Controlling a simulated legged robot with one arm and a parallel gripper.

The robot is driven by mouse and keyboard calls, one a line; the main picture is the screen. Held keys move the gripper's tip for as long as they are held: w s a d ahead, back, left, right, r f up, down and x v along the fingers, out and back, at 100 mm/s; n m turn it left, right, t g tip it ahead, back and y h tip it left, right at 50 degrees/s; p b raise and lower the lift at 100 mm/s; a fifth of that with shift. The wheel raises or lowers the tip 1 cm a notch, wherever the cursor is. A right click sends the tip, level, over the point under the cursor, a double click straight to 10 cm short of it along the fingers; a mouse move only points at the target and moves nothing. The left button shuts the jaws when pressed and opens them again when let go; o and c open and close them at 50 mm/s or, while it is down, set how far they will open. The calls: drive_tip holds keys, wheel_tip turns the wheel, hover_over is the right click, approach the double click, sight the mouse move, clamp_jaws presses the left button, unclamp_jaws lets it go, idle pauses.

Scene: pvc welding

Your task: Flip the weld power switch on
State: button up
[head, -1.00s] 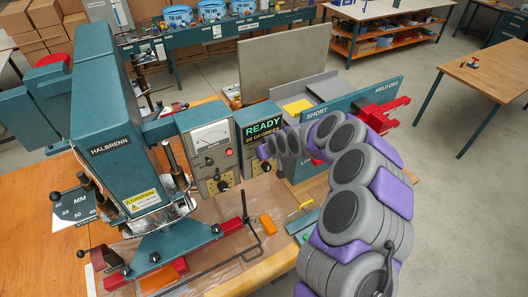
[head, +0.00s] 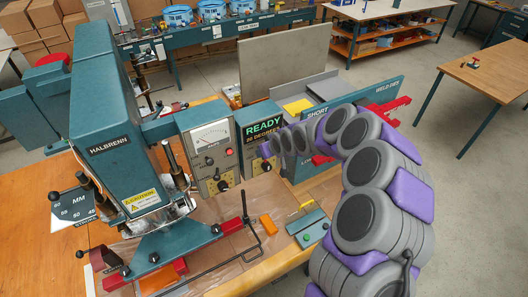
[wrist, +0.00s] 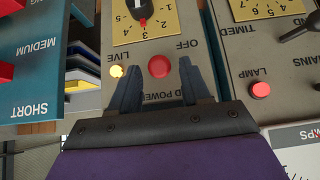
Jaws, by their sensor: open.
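In the upside-down wrist view, a round red knob (wrist: 159,67) sits on the grey panel (wrist: 208,115), with OFF printed above it and a partly covered POWER label below. A yellow lamp (wrist: 116,71) marked LIVE glows beside it. My gripper (wrist: 160,70) is open, one dark finger on each side of the red knob in the picture. I cannot tell whether the fingers touch the panel or knob. In the head view, my arm reaches the control box with the READY display (head: 263,127); the red knob and fingertips are not clear there.
A yellow dial (wrist: 145,22) with a pointer lies just above the knob. A red LAMP button (wrist: 260,90) is on the neighbouring panel at right. A teal panel marked SHORT and MEDIUM (wrist: 32,85) stands at left. The large welding machine (head: 110,150) fills the head view's left.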

drive_tip(key=b+v, duration=0.2)
drive_tip(key=v, duration=1.2)
drive_tip(key=shift+r, duration=0.2)
drive_tip(key=shift+s, duration=0.15)
